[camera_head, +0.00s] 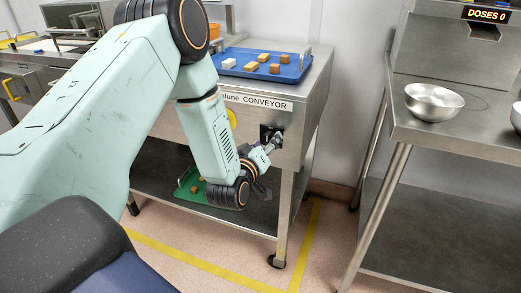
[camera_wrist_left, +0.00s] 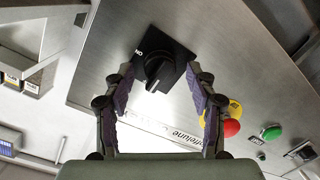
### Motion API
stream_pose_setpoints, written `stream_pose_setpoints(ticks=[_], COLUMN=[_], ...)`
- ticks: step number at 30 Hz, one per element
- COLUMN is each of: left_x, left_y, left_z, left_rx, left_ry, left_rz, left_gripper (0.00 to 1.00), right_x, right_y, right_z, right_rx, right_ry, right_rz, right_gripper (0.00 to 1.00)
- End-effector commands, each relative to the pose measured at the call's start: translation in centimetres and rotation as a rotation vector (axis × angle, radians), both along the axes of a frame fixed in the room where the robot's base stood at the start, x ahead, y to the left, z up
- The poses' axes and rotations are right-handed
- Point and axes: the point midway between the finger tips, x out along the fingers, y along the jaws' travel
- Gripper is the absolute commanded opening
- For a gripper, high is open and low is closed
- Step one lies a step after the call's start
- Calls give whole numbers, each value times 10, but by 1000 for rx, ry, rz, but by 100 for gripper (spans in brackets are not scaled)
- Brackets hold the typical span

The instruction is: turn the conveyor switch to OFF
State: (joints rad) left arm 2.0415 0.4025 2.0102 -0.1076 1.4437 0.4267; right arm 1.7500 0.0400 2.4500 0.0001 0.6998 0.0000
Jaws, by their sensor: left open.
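The conveyor switch is a black rotary knob on a black square plate (camera_wrist_left: 165,62), on the steel front panel under the CONVEYOR label. In the wrist view its knob slants toward the lower left, and an upside-down ON mark shows at the plate's left corner. In the head view the switch (camera_head: 266,132) is partly covered by my left gripper (camera_head: 270,146). My left gripper (camera_wrist_left: 160,76) is open and empty, one finger on each side of the knob in the wrist view. I cannot tell whether either finger touches it. My right gripper is not in view.
A red button (camera_wrist_left: 231,127), on a yellow base, and a green button (camera_wrist_left: 271,132) are on the same panel. A blue tray (camera_head: 262,66) with several small blocks stands on top. A green tray (camera_head: 187,186) lies on the lower shelf. A steel table with a bowl (camera_head: 433,101) stands right.

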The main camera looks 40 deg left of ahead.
Motion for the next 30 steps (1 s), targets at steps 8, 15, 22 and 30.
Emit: stream_pose_setpoints(ticks=[8,15,22,30], left_x=[-44,-88,-110,-112], left_y=[-10,-21,-26,-27], left_z=[4,9,12,12], left_rx=[-5,-4,-1,0], left_ry=[2,3,1,0], left_rz=[2,1,0,0], left_gripper=[57,57,57,57], right_x=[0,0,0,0], right_y=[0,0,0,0], right_z=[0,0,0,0], right_rx=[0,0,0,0], right_ry=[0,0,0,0], right_rz=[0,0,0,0], right_gripper=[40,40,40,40])
